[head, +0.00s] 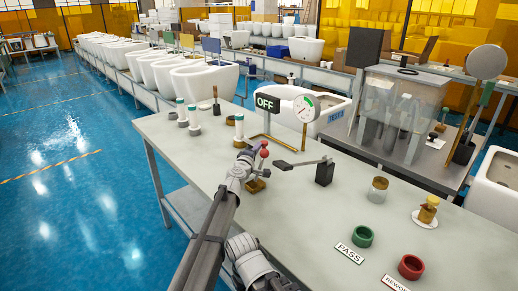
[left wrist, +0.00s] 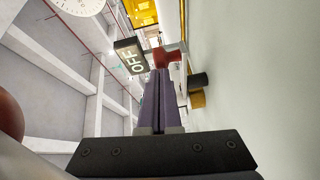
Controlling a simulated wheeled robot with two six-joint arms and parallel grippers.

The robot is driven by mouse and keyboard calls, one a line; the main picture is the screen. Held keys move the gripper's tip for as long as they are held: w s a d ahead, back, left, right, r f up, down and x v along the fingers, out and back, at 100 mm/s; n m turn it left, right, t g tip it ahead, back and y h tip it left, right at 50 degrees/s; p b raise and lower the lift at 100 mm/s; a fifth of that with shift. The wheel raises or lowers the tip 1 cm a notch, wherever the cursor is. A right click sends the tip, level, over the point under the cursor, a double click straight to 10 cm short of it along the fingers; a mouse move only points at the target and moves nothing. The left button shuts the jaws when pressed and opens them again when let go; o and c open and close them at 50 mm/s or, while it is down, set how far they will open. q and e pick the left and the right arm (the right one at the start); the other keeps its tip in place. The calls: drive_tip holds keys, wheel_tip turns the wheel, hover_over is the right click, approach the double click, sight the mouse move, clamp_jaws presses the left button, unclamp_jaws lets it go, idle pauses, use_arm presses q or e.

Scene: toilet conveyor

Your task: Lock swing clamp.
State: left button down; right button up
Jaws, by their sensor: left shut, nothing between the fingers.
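My left gripper (head: 254,156) is shut and empty over the bench, at a red knob (head: 264,153). In the left wrist view the closed fingers (left wrist: 160,98) point at a red part (left wrist: 169,57); whether they touch it I cannot tell. A small brass base (head: 255,185) stands just below the gripper in the head view, partly hidden by it. To its right a flat dark lever arm (head: 300,163) reaches left from a black block (head: 324,173). Which of these parts make up the swing clamp is not clear. My right gripper is not in view.
An OFF sign (head: 267,103) and a round gauge (head: 306,108) stand behind the gripper. Green-topped white cylinders (head: 194,120) are at the back left. The bench front middle is clear.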

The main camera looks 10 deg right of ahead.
use_arm(q)
drive_tip(key=v, duration=0.8)
drive_tip(key=shift+s+d, duration=0.1)
drive_tip(key=shift+d, duration=0.2)
drive_tip(key=shift+r, duration=0.1)
